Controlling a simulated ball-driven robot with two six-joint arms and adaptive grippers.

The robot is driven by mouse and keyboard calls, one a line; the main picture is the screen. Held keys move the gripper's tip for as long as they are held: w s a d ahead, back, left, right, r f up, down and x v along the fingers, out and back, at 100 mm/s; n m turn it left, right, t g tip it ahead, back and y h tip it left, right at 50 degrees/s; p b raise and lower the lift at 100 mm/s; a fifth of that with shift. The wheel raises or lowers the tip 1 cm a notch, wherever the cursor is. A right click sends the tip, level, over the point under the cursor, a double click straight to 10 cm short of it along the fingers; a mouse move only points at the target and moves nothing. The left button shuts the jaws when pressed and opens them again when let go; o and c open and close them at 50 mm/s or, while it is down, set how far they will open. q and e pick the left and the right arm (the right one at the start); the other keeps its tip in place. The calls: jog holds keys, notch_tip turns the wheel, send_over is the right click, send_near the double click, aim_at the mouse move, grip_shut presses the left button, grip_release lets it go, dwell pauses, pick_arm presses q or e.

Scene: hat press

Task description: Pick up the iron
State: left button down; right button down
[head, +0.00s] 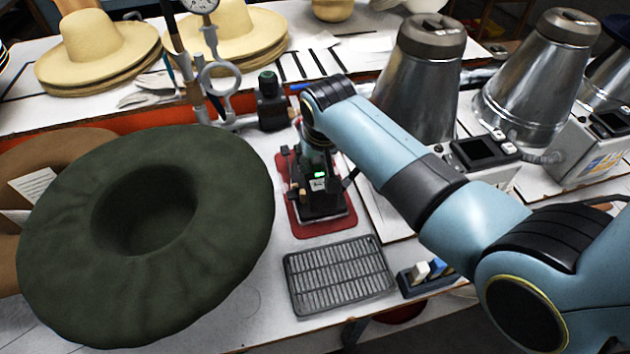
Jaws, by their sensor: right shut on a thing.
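The iron (322,204) is dark and stands on a red pad (312,230) in the middle of the table. My right arm reaches in from the right and bends down over it. My right gripper (318,184) is at the iron's top and shut on it. The fingertips and the iron's handle are largely hidden by the gripper body. I cannot tell whether the iron is lifted off the pad. My left gripper is not in view.
A large dark green hat (70,235) fills the left. A grey slotted grate (340,285) and a small holder with blocks (422,283) lie at the front. Metal cone-shaped machines (415,85) stand at the right back. Straw hats (100,45) sit behind. A dial gauge stand (222,85) rises behind the iron.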

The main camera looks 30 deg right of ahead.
jog(key=shift+w+r, duration=0.15)
jog(key=shift+w, duration=0.05)
jog(key=shift+r, duration=0.8)
notch_tip(320, 180, up, 3)
jog(key=shift+d+f, duration=0.1)
jog(key=shift+f, duration=0.1)
jog(key=s+d+r+p, duration=0.2)
jog(key=s+d+r, duration=0.1)
jog(key=r, duration=0.3)
jog(key=s+d+r+p, duration=0.3)
jog(key=s+d+r, duration=0.1)
jog(key=d+r, duration=0.2)
jog(key=shift+r, duration=0.35)
